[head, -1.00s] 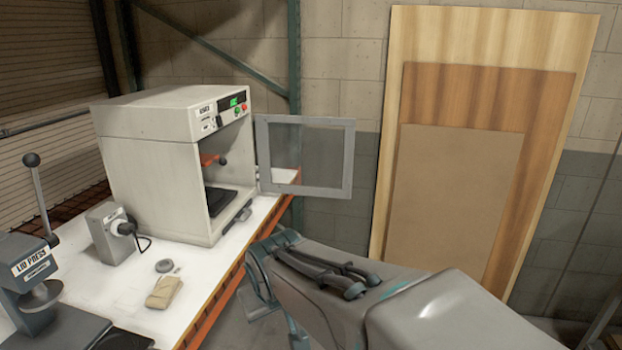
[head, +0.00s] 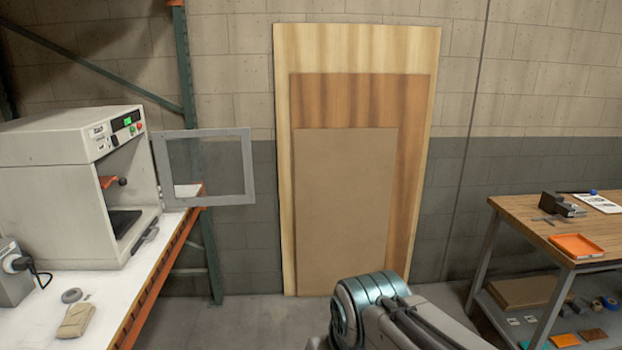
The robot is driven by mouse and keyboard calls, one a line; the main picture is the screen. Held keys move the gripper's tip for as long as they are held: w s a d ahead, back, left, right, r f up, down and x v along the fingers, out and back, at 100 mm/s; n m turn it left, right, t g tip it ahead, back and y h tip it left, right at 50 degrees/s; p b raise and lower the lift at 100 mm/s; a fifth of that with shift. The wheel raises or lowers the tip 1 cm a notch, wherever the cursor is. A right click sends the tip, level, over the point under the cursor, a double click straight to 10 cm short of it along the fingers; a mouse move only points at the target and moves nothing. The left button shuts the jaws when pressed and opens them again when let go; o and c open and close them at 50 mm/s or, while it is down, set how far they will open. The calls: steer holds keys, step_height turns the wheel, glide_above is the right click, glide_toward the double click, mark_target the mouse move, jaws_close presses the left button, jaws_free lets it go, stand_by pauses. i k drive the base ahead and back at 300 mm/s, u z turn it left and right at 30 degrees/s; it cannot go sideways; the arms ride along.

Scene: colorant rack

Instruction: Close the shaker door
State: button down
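The shaker (head: 50,165) is a white box-shaped machine on the bench at the left in the head view. Its door (head: 250,172), a grey frame with a clear pane, stands wide open, swung out to the right past the bench edge. Inside the open chamber are a red clamp with a dark knob (head: 122,181) and a black platform (head: 124,222). Part of my arm shows at the bottom centre, well to the right of the door and apart from it. My gripper is not in view.
The white bench (head: 100,308) has an orange edge and holds a grey box (head: 12,275), a small round grey part and a tan cloth-like item. Wood panels (head: 345,210) lean on the back wall. A wooden workbench (head: 530,222) stands at the right. Floor between the benches looks clear.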

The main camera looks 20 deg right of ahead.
mark_target(158, 141)
steer(key=z, duration=0.6)
steer(key=i, duration=0.75)
steer(key=z, duration=0.45)
steer(key=i, duration=1.3)
steer(key=u, duration=1.2)
steer(key=i, duration=0.7)
steer(key=u, duration=0.7)
